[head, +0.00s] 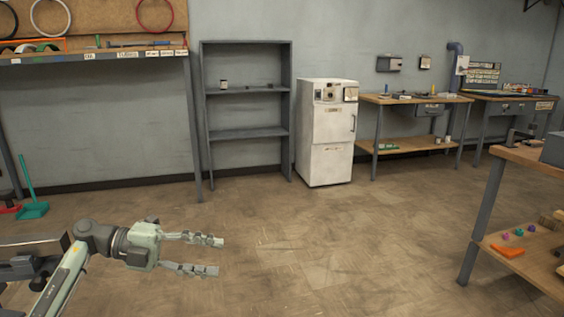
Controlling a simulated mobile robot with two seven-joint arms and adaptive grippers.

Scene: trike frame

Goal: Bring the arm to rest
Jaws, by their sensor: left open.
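My left gripper (221,256) reaches in from the lower left of the head view, with its two fingers pointing right. The fingers are spread apart and nothing is between them. It is over bare floor, clear of the furniture. My left arm (64,281) runs in from the bottom left corner. My right gripper is not in the view, and no trike frame shows.
A workbench (497,210) with small coloured parts on its lower shelf stands at the right. A dark shelf (247,135), a white cabinet (326,148) and a bench (408,148) line the back wall. A teal dustpan (32,210) is at the left. The middle floor is clear.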

